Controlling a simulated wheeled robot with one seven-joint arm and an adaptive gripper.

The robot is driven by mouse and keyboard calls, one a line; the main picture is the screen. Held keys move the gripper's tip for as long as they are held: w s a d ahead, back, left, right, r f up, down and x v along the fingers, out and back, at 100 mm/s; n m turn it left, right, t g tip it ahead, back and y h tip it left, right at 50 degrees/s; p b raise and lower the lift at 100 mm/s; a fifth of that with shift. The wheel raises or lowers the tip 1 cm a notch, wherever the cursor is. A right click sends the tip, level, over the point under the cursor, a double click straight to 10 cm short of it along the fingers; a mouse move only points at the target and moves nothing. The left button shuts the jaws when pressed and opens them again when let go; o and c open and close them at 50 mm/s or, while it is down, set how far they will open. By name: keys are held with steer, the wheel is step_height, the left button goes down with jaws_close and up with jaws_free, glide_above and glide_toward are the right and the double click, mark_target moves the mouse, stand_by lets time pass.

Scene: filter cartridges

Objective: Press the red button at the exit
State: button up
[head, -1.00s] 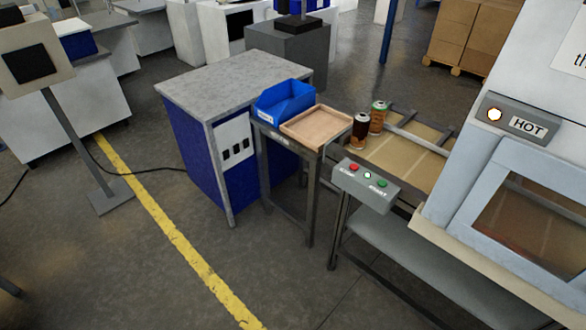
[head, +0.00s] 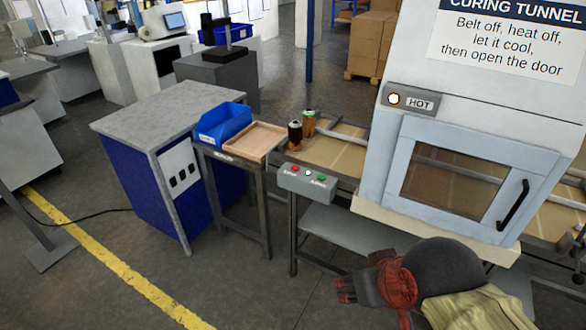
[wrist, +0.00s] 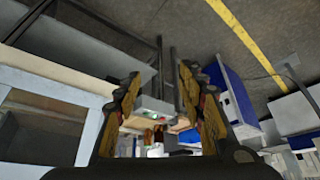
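The red button (head: 295,168) is at the left end of the top of a small grey control box (head: 305,187), with a white and a green button to its right. The box is mounted at the belt's exit end, left of the curing tunnel. My gripper (head: 346,288) is in front of the tunnel, lower and right of the box in the head view, apart from it. In the wrist view my gripper (wrist: 159,76) has its fingers spread with nothing held. The grey box (wrist: 152,106) shows between the fingers there; I cannot make out the red button.
The curing tunnel (head: 480,110) has a closed windowed door, a lit lamp and a HOT label. Two canisters stand on the belt (head: 333,152). A blue bin (head: 222,124) and wooden tray (head: 254,141) sit left of it. Floor in front of the box is clear.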

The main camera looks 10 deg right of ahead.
steer(key=shift+c, duration=0.8)
